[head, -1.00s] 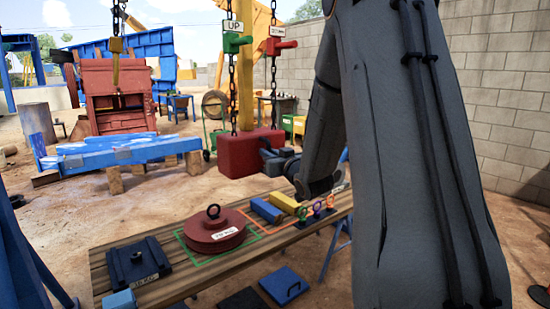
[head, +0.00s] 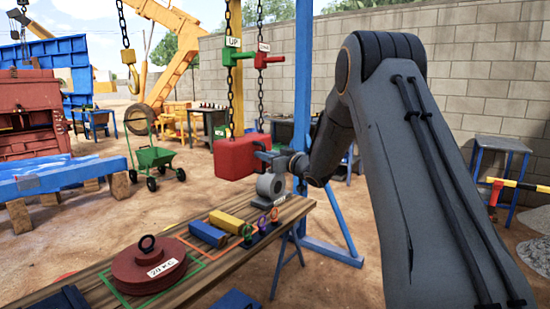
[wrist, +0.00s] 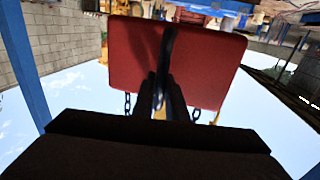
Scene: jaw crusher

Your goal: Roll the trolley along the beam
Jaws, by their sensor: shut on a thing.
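A red block (head: 240,158) hangs on two dark chains, one with a green "UP" handle (head: 237,55), the other with a red labelled handle (head: 266,61). My gripper (head: 264,156) is at the block's right side. In the wrist view my gripper (wrist: 165,88) is shut on a dark upright handle (wrist: 167,50) in front of the red block (wrist: 205,65). A yellow hook (head: 131,76) hangs on another chain to the left, apart from the block. The beam and a trolley on it are not visible; the chains run out at the top.
Below stands a wooden table (head: 215,262) with a round red weight (head: 140,272), blue and yellow bars (head: 228,221) and coloured rings. A blue post (head: 302,90) stands right of the block. A green cart (head: 155,160) is behind left; a block wall (head: 470,80) closes the right.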

